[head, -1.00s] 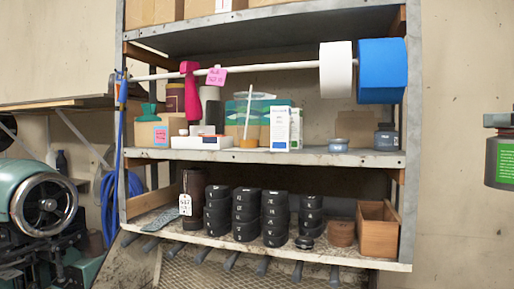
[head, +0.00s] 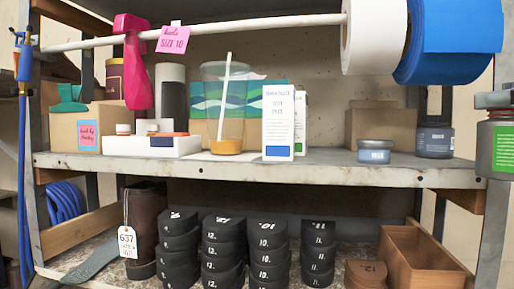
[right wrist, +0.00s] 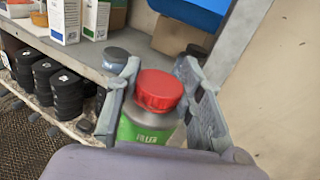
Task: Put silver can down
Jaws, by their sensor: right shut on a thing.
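The silver can (right wrist: 145,126) has a red lid and a green label. In the right wrist view it stands upright between the two fingers of my right gripper (right wrist: 158,72), which is shut on it. In the head view the can (head: 501,150) shows at the far right edge, partly cut off, with a bit of my right gripper (head: 496,100) above it. It is held in front of the shelf's right end, at about middle-board height. My left gripper is not in view.
The middle shelf board (head: 330,171) has bare room between the white box (head: 278,122) and the small blue-grey jar (head: 375,152). A dark jar (head: 435,139) stands farther right. Blue (head: 450,40) and white (head: 374,30) rolls hang above. Stacked black pieces (head: 271,250) and a wooden box (head: 425,262) are below.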

